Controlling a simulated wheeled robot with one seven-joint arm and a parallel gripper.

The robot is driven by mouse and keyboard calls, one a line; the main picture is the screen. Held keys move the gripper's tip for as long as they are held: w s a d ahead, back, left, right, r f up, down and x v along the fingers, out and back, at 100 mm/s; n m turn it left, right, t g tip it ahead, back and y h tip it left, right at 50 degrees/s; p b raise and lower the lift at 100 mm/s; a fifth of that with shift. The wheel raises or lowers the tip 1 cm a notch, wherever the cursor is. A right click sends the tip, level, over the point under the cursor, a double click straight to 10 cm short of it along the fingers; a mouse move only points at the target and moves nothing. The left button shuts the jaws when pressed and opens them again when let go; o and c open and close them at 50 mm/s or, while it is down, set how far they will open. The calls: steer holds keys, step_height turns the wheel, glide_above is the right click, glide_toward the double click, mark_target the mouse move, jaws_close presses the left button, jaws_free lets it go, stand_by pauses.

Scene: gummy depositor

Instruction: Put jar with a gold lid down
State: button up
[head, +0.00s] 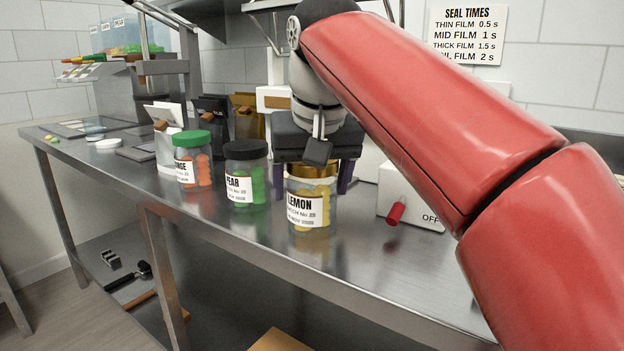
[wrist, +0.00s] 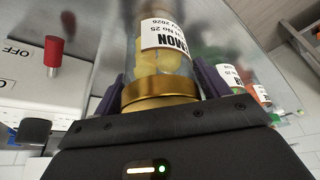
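The jar with a gold lid (head: 308,208) is labelled LEMON and holds yellow sweets. It is upright over the steel counter near the front edge. I cannot tell whether its base touches the counter. My gripper (head: 313,176) is at its top, with a purple finger on each side. In the wrist view, the gold lid (wrist: 160,90) and upper jar sit between the fingers of my gripper (wrist: 160,92), which looks closed on them. My gripper hides most of the lid in the head view.
A black-lidded PEAR jar (head: 246,178) stands just left, then a green-lidded orange jar (head: 193,160). A white box with a red knob (head: 395,214) and OFF mark is on the right. Open counter (head: 345,245) lies in front.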

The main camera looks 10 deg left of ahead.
steer(key=shift+o, duration=0.9)
